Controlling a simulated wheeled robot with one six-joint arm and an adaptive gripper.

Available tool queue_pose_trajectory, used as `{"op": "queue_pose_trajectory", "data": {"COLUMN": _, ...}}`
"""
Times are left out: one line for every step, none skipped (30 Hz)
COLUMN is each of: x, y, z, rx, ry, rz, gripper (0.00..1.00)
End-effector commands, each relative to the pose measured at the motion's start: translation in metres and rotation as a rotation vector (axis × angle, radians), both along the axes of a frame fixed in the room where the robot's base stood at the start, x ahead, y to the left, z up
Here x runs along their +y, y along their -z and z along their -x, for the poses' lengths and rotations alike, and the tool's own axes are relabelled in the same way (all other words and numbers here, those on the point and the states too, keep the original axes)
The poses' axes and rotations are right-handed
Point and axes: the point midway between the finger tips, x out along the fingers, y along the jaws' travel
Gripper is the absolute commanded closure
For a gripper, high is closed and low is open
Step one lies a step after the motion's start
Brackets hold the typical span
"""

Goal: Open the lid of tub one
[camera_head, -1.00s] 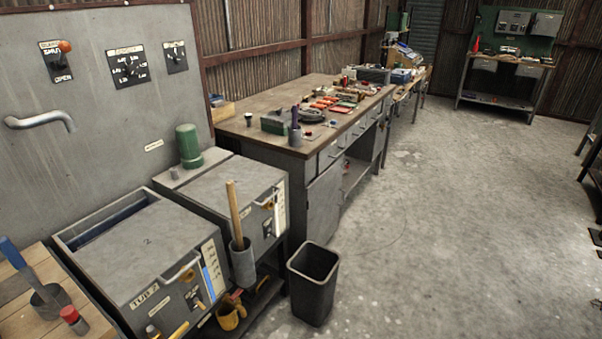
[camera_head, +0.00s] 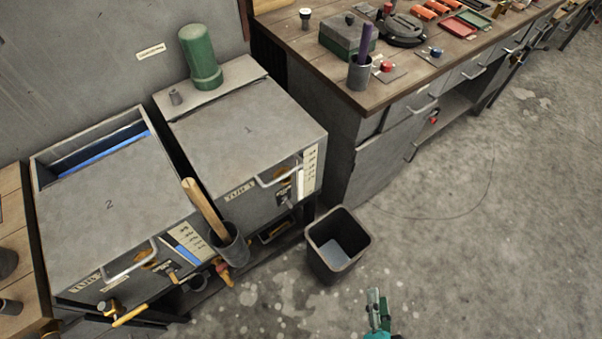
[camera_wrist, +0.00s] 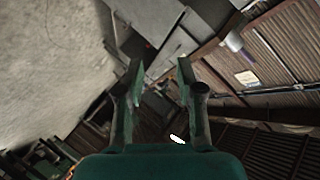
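My gripper (camera_head: 376,300) shows at the bottom of the head view, above the floor, right of and in front of the tub, touching nothing. In the wrist view my gripper (camera_wrist: 158,75) has its two green fingers spread apart with nothing between them.
Tub two (camera_head: 115,215) stands left of tub one, its top partly open at the back. A holder with a wooden handle (camera_head: 205,208) hangs between their fronts. A black bin (camera_head: 340,245) stands on the floor. A workbench (camera_head: 330,75) is at right. Floor at right is clear.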

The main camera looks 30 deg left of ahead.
Motion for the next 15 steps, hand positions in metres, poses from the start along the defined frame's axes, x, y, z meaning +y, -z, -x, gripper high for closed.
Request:
{"op": "queue_pose_trajectory", "data": {"x": 0.018, "y": -0.002, "z": -0.016, "rx": 0.015, "ry": -0.032, "rz": -0.056, "gripper": 0.63}}
{"op": "queue_pose_trajectory", "data": {"x": 0.028, "y": -0.003, "z": -0.024, "rx": 0.031, "ry": -0.051, "rz": -0.091, "gripper": 0.63}}
{"op": "queue_pose_trajectory", "data": {"x": 0.043, "y": -0.004, "z": -0.033, "rx": 0.054, "ry": -0.078, "rz": -0.136, "gripper": 0.63}}
{"op": "queue_pose_trajectory", "data": {"x": 0.054, "y": -0.006, "z": -0.040, "rx": 0.071, "ry": -0.099, "rz": -0.169, "gripper": 0.63}}
{"op": "queue_pose_trajectory", "data": {"x": 0.066, "y": -0.008, "z": -0.046, "rx": 0.089, "ry": -0.122, "rz": -0.203, "gripper": 0.63}}
{"op": "queue_pose_trajectory", "data": {"x": 0.081, "y": -0.012, "z": -0.055, "rx": 0.112, "ry": -0.153, "rz": -0.245, "gripper": 0.63}}
{"op": "queue_pose_trajectory", "data": {"x": 0.093, "y": -0.016, "z": -0.060, "rx": 0.130, "ry": -0.177, "rz": -0.277, "gripper": 0.63}}
{"op": "queue_pose_trajectory", "data": {"x": 0.105, "y": -0.019, "z": -0.066, "rx": 0.148, "ry": -0.202, "rz": -0.306, "gripper": 0.63}}
{"op": "queue_pose_trajectory", "data": {"x": 0.121, "y": -0.025, "z": -0.073, "rx": 0.173, "ry": -0.238, "rz": -0.344, "gripper": 0.63}}
{"op": "queue_pose_trajectory", "data": {"x": 0.133, "y": -0.031, "z": -0.077, "rx": 0.191, "ry": -0.264, "rz": -0.373, "gripper": 0.63}}
{"op": "queue_pose_trajectory", "data": {"x": 0.145, "y": -0.036, "z": -0.080, "rx": 0.211, "ry": -0.290, "rz": -0.399, "gripper": 0.63}}
{"op": "queue_pose_trajectory", "data": {"x": 0.160, "y": -0.043, "z": -0.085, "rx": 0.235, "ry": -0.324, "rz": -0.431, "gripper": 0.63}}
{"op": "queue_pose_trajectory", "data": {"x": 0.170, "y": -0.048, "z": -0.087, "rx": 0.252, "ry": -0.350, "rz": -0.451, "gripper": 0.63}}
{"op": "queue_pose_trajectory", "data": {"x": 0.180, "y": -0.053, "z": -0.089, "rx": 0.271, "ry": -0.374, "rz": -0.472, "gripper": 0.63}}
{"op": "queue_pose_trajectory", "data": {"x": 0.192, "y": -0.060, "z": -0.091, "rx": 0.291, "ry": -0.404, "rz": -0.494, "gripper": 0.63}}
